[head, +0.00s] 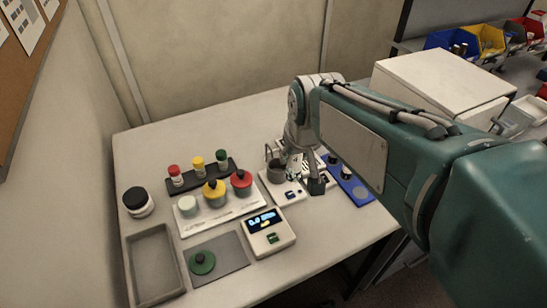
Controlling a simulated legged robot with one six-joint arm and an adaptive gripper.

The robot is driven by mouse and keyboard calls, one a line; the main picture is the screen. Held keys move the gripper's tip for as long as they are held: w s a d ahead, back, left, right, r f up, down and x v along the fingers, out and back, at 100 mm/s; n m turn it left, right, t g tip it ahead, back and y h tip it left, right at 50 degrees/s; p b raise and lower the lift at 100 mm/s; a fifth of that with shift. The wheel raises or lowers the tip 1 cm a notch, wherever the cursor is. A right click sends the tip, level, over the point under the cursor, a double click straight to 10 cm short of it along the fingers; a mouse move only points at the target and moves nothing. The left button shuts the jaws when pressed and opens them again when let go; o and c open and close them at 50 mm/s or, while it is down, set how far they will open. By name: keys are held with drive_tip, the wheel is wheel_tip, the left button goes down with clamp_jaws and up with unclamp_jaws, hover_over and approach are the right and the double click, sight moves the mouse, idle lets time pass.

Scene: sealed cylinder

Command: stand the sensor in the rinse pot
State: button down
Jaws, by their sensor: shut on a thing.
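My gripper (296,170) is low over the right part of the table. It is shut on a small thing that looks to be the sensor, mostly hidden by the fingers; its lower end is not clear. A grey open pot (276,174), likely the rinse pot, stands just left of the gripper on a small white base. The gripper and pot overlap in this view, so I cannot tell whether the held thing is inside the pot or beside it.
Left of the gripper are a white holder (240,208) with knobbed lids, a dark rack (180,189) of capped vials and a display unit (268,244). A blue rack (358,193) is close on the right.

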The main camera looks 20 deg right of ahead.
drive_tip(key=w+f, duration=0.3)
drive_tip(key=w, duration=0.3)
approach(277, 158)
wheel_tip(277, 158, down, 3)
drive_tip(key=shift+w+a, duration=0.35)
drive_tip(key=shift+w, duration=0.15)
drive_tip(key=shift+w+f, duration=0.15)
drive_tip(key=shift+f, duration=0.75)
drive_tip(key=shift+w+f, duration=0.1)
drive_tip(key=shift+f, duration=0.75)
drive_tip(key=shift+c, duration=1.5)
unclamp_jaws()
drive_tip(key=shift+f, duration=0.1)
